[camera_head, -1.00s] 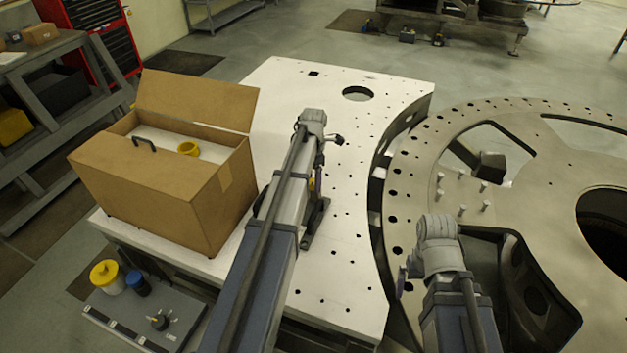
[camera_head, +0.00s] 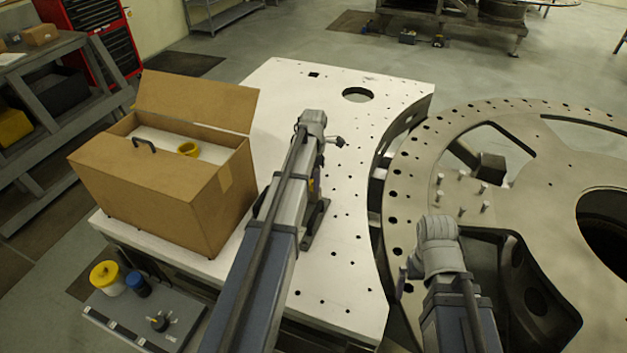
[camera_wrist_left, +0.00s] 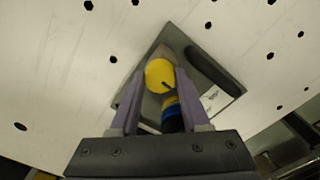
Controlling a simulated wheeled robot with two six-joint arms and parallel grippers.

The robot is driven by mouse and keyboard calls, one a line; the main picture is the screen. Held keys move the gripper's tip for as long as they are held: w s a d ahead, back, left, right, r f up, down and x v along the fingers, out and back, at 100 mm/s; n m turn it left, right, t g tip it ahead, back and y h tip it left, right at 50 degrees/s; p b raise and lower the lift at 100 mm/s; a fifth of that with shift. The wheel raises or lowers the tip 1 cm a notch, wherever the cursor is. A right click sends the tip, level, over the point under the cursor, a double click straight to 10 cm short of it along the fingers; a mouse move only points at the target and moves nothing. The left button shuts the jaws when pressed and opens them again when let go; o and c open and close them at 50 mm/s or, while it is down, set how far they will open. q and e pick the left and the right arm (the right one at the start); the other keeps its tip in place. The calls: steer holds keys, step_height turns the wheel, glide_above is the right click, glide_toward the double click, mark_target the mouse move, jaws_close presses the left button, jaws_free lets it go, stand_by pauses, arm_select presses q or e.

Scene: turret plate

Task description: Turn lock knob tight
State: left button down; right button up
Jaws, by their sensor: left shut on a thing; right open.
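The yellow knob (camera_wrist_left: 158,72) shows in the left wrist view, with a dark slot or mark on its face. It stands over a grey metal base (camera_wrist_left: 207,68) on the white plate. My left gripper (camera_wrist_left: 161,85) has one finger on each side of the knob and is shut on it. A blue and black part (camera_wrist_left: 173,115) lies just below the knob in that view. In the head view only a sliver of yellow (camera_head: 311,186) shows beside my left arm, which hides the rest. My right gripper (camera_head: 403,283) is open, mostly hidden by its own wrist, near the turret ring's left edge.
The white plate (camera_head: 345,230) has many holes. A cardboard box (camera_head: 195,210) with a raised flap stands on its left. The grey turret ring (camera_head: 425,150) with several upright pins lies to the right.

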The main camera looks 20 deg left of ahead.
arm_select(q)
steer(key=m, duration=1.3)
steer(key=shift+m, duration=2.1)
steer(key=shift+c, duration=1.8)
jaws_free()
